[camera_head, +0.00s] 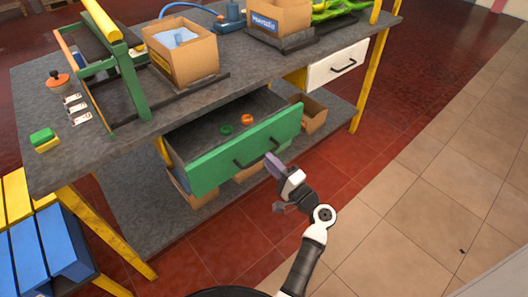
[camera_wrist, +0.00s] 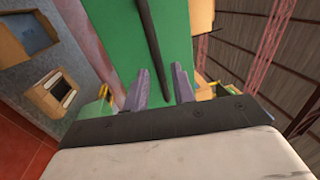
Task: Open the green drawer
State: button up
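The green drawer (camera_head: 215,168) stands pulled well out from under the workbench, and its inside shows. Its black bar handle (camera_head: 255,159) is on the green front. In the wrist view the green front (camera_wrist: 110,35) fills the upper middle, with the dark handle (camera_wrist: 152,45) running down it. My gripper (camera_head: 273,163) is in front of the drawer, by the right end of the handle. In the wrist view its two fingers (camera_wrist: 161,85) stand apart, with the handle in line with the gap between them. I cannot tell whether they touch it.
Inside the drawer lie a green ring (camera_head: 227,129) and an orange ring (camera_head: 247,119). A white drawer (camera_head: 335,66) is at the right of the bench. Cardboard boxes (camera_head: 312,116) stand on the lower shelf. A blue and yellow crate (camera_head: 38,245) is at the left. The floor on the right is clear.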

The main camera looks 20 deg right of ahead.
jog(key=shift+x, duration=1.8)
grip_shut()
